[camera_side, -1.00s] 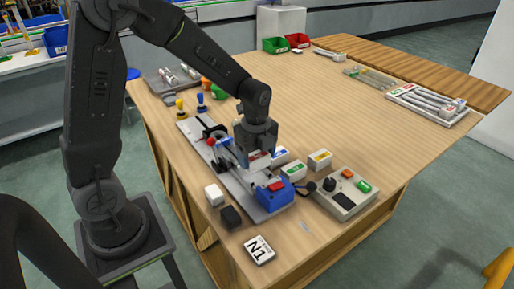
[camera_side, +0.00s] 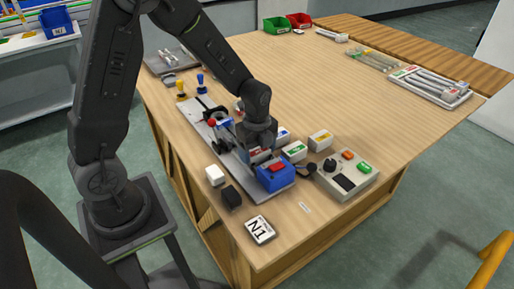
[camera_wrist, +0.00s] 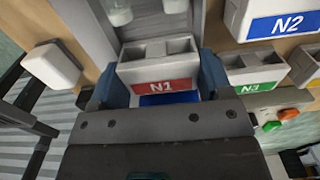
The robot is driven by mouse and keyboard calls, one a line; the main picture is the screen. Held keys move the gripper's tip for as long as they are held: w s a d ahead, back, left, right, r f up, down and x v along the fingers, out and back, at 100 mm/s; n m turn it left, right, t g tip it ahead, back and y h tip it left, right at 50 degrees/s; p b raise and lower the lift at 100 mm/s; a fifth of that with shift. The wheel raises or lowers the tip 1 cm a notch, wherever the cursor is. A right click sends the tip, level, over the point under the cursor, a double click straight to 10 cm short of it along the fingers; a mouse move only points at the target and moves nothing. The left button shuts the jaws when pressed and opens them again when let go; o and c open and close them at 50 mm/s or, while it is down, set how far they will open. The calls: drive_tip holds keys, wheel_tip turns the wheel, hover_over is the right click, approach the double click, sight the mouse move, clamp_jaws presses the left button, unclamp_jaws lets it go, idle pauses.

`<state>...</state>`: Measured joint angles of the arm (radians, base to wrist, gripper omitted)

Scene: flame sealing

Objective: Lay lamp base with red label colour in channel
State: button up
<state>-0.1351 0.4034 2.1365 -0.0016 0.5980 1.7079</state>
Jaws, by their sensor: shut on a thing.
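The lamp base with the red N1 label (camera_wrist: 158,66) is a pale block with open sockets on top. It sits between the two fingers of my gripper (camera_wrist: 160,84) in the wrist view. In the side view my gripper (camera_side: 262,148) points down over the near part of the grey rail fixture (camera_side: 225,152), right behind a blue block with a red top (camera_side: 276,174). The held base (camera_side: 260,156) shows only partly there. The fingers and the blue block hide its underside, so I cannot tell whether it touches the channel.
Lamp bases labelled N2 (camera_wrist: 283,24) and N3 (camera_wrist: 256,87) stand close on the right. A yellow-labelled one (camera_side: 320,141) and a control box (camera_side: 347,174) are beyond.

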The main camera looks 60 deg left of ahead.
idle(0.3)
drive_tip(key=o, duration=1)
wheel_tip(320, 180, up, 14)
drive_tip(key=shift+f, duration=0.1)
drive_tip(key=shift+s, duration=0.1)
drive_tip(key=s+d+r+n+t, duration=0.1)
drive_tip(key=s+r+n+t, duration=0.1)
drive_tip(key=s+n, duration=0.3)
drive_tip(key=s+d+r+n+t, duration=0.1)
drive_tip(key=s+d+r+n, duration=0.1)
drive_tip(key=s+n, duration=0.3)
drive_tip(key=s+d+r+n+t, duration=0.2)
drive_tip(key=s+n, duration=0.3)
drive_tip(key=n, duration=0.3)
drive_tip(key=shift+s+r+t, duration=0.25)
drive_tip(key=shift+r+t, duration=0.05)
drive_tip(key=shift+r, duration=0.25)
